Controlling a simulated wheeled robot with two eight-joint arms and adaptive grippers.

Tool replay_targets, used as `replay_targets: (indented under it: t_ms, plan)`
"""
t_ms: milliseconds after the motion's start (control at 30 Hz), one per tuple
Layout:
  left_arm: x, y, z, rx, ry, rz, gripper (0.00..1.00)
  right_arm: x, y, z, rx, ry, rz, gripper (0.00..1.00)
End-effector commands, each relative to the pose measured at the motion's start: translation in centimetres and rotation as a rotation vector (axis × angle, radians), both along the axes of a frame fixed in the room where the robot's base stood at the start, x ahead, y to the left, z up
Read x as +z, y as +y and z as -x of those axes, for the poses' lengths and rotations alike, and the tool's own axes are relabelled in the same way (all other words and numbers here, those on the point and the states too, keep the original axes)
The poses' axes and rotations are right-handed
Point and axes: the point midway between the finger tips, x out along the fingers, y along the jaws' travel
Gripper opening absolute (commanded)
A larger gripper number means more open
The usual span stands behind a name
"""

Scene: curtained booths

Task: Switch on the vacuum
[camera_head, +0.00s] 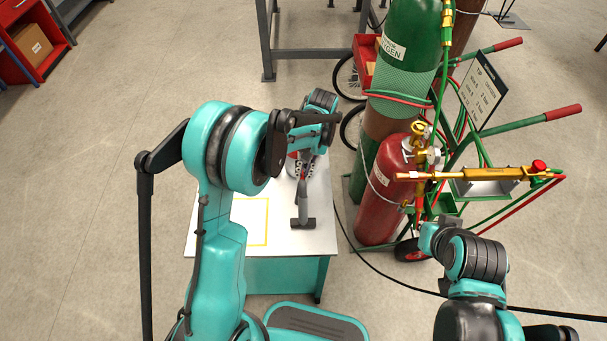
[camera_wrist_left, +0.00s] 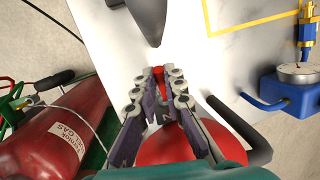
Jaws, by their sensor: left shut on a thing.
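The vacuum is a small hand-held one with a red body (camera_wrist_left: 165,146) and a dark nozzle (camera_wrist_left: 150,22). It lies on the white table; in the head view its dark nozzle (camera_head: 303,222) points toward me, while its body is mostly hidden by my left arm. My left gripper (camera_wrist_left: 158,92) is over the vacuum, its two fingers closed on either side of a small red part on top of it. It also shows, small, in the head view (camera_head: 301,166). My right arm shows at the lower right, but its gripper does not show.
A yellow outline (camera_head: 267,222) marks bare tabletop left of the nozzle. A blue device with a dial (camera_wrist_left: 296,92) stands on the table. Right of the table, a green cart holds a red gas cylinder (camera_head: 378,205) and a green one (camera_head: 411,45), with hoses and a brass torch (camera_head: 480,174).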

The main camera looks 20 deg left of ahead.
Motion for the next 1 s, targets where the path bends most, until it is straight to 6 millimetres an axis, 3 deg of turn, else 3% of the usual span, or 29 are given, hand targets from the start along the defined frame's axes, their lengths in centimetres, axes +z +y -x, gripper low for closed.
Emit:
replay_targets:
  t_ms: [433, 533, 867, 1000]
  plan:
    - [0.3, 0.1, -0.4, -0.001, 0.092, 0.028, 0.00, 0.0, 0.0, 0.0, 0.000, 0.000, 0.000, 0.00]
    - [0.3, 0.1, -0.4, 0.000, 0.091, 0.028, 0.31, 0.0, 0.0, 0.0, 0.000, 0.000, 0.000, 0.00]
    - [0.5, 0.1, -0.4, -0.001, 0.091, 0.027, 0.31, 0.0, 0.0, 0.0, 0.000, 0.000, 0.000, 0.00]
    - [1.8, -0.1, -0.9, -0.001, 0.091, 0.027, 0.31, 0.0, 0.0, 0.0, 0.000, 0.000, 0.000, 0.00]
